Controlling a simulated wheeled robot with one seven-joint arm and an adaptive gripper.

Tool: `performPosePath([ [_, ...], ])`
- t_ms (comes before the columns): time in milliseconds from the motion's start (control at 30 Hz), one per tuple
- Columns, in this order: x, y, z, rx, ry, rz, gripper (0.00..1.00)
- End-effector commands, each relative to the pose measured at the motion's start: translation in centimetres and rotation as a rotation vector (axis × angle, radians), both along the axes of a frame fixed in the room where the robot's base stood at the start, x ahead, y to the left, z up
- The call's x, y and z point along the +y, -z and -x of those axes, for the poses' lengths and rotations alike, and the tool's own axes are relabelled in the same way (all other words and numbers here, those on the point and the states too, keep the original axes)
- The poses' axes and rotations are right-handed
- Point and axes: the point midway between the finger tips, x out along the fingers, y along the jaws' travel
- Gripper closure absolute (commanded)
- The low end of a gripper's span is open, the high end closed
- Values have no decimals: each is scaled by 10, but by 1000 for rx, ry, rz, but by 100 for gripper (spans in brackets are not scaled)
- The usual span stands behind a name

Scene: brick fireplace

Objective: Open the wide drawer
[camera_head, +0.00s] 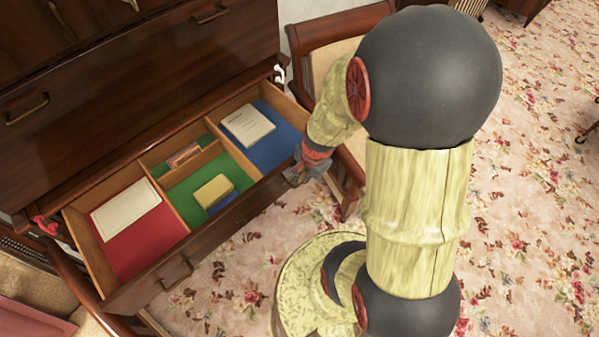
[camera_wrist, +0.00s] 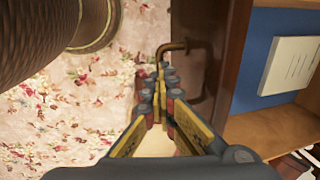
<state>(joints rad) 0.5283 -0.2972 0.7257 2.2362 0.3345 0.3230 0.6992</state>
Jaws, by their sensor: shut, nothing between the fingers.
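The wide drawer (camera_head: 215,236) of the dark wooden cabinet stands pulled out, with its compartments showing in the head view. It has a brass handle (camera_head: 177,276) at the left of its front. The right handle (camera_wrist: 188,50) shows in the wrist view, just past my fingertips. My gripper (camera_head: 294,178) is at the right part of the drawer front, on its outer side. In the wrist view my gripper (camera_wrist: 160,82) has its fingertips together, close to the handle. Whether they touch it I cannot tell. My arm hides the drawer's right front corner in the head view.
The drawer holds papers (camera_head: 126,208), a yellow block (camera_head: 213,191) and a small box (camera_head: 184,155) on red, green and blue linings. A wooden chair (camera_head: 335,32) stands behind my arm.

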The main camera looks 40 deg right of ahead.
Motion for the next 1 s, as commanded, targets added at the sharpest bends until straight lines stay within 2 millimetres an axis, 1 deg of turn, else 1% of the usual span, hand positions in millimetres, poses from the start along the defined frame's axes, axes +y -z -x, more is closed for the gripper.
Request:
performPosePath([
  [33, 4, 8, 8, 17, -1, -9, 100],
  [367, 4, 8, 9, 18, -2, -10, 100],
  [833, 4, 7, 8, 16, -1, -9, 74],
  [1000, 3, 5, 6, 12, -1, -6, 74],
])
